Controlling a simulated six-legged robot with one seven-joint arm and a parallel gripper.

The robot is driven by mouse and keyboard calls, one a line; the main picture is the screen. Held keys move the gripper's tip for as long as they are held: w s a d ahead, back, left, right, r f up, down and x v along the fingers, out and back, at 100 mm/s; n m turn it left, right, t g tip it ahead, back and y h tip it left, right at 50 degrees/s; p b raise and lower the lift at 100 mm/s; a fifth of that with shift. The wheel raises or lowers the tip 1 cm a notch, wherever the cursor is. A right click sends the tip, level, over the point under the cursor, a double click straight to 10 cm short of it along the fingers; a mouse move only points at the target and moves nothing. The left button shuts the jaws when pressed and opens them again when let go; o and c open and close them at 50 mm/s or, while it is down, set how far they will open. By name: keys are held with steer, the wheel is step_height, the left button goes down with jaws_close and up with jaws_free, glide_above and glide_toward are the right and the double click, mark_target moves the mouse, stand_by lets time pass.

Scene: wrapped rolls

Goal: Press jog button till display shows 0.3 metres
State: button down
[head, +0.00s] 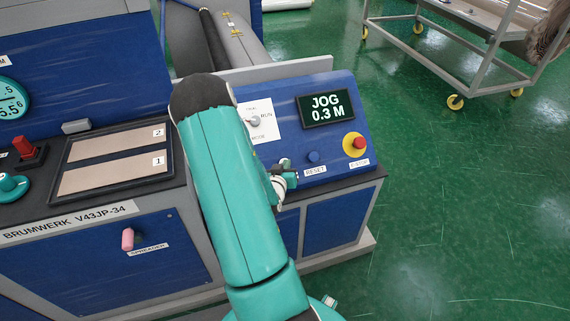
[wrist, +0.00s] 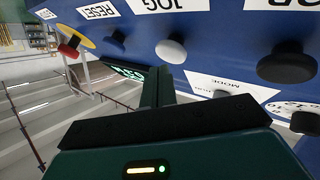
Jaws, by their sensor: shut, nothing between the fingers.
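The display (head: 326,108) on the blue control panel reads "JOG 0.3 M" in the head view. In the wrist view, the white button (wrist: 172,49) sits beside the label "JOG" on the blue panel. My gripper (wrist: 157,76) is shut and empty, its narrow fingertips close to that white button. I cannot tell whether they touch it. In the head view my gripper (head: 288,178) shows at the panel's lower left, partly behind my teal arm. The arm hides part of the panel there.
The blue reset button (head: 313,156) and the red emergency stop (head: 358,143) on its yellow ring lie to the right. A mode switch (head: 254,121) sits above. A black knob (wrist: 287,66) is near the jog button. A wheeled cart (head: 470,60) stands on the green floor.

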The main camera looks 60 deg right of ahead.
steer(key=shift+s+a+r, duration=0.1)
steer(key=shift+a+r, duration=0.05)
steer(key=shift+r, duration=0.05)
steer(key=r, duration=0.1)
steer(key=s+a+r, duration=0.2)
steer(key=shift+s+a+r, duration=0.1)
steer(key=shift+r, duration=0.3)
stand_by(1.0)
